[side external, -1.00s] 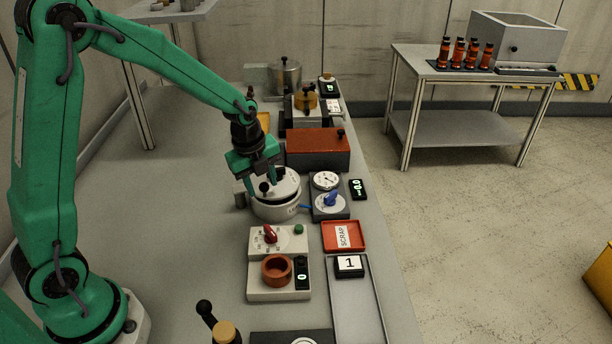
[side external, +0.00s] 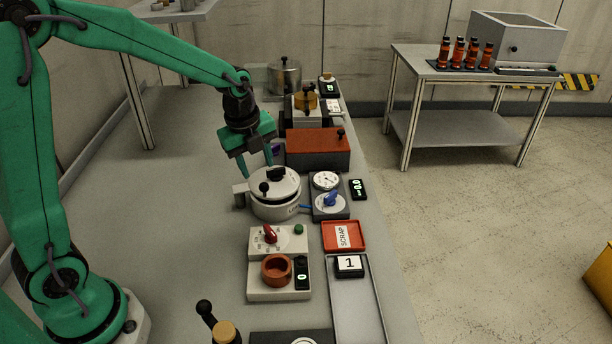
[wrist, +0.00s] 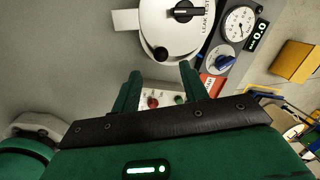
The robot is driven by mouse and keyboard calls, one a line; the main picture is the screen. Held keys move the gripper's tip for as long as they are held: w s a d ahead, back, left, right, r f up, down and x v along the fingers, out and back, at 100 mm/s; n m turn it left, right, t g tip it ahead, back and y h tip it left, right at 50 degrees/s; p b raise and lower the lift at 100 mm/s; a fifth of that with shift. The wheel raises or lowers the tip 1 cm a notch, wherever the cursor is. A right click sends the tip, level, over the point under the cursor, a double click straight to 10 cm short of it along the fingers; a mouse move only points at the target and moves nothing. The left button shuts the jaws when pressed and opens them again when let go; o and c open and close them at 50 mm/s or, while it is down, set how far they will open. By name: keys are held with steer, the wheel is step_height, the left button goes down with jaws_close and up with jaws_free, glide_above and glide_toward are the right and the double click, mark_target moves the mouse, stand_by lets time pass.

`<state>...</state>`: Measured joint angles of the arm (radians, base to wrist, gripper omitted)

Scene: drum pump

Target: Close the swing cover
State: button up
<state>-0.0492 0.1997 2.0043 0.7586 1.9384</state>
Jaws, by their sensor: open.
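The swing cover (side external: 288,184) is a pale round lid with a black bar handle on top and a black ball knob near its rim. It lies flat over the mouth of the white leak test pot (side external: 275,210), with no clear gap visible. The cover also shows from above in the wrist view (wrist: 180,38), where it hides most of the pot. My gripper (side external: 257,168) is open and empty, above and behind the cover at its left, apart from it. Its two fingers also show in the wrist view (wrist: 160,71), with nothing between them.
A gauge and blue knob unit (side external: 329,204) stands right of the pot. A dark red-topped box (side external: 318,147) is behind it. A control panel with a red knob (side external: 270,234) and a red scrap tray (side external: 343,236) are in front. Bare bench lies to the left.

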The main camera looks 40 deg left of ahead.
mark_target(264, 183)
steer(key=shift+s+r, duration=0.2)
steer(key=shift+r, duration=0.55)
steer(key=shift+w, duration=0.15)
steer(key=shift+w+d+g, duration=0.15)
steer(key=shift+w+g, duration=0.85)
steer(key=shift+w, duration=0.05)
steer(key=shift+w+d+g, duration=0.1)
steer(key=shift+w+g, duration=0.65)
steer(key=shift+g, duration=0.25)
steer(key=shift+f, duration=0.15)
steer(key=shift+s+a+f, duration=0.1)
steer(key=shift+s+f, duration=0.15)
steer(key=shift+f, duration=1)
steer(key=shift+s+a+f, duration=0.1)
steer(key=shift+s+f, duration=0.15)
steer(key=shift+f, duration=0.95)
steer(key=shift+s+a+f, duration=0.1)
steer(key=shift+s+f, duration=0.15)
steer(key=shift+f, duration=1)
jaws_close()
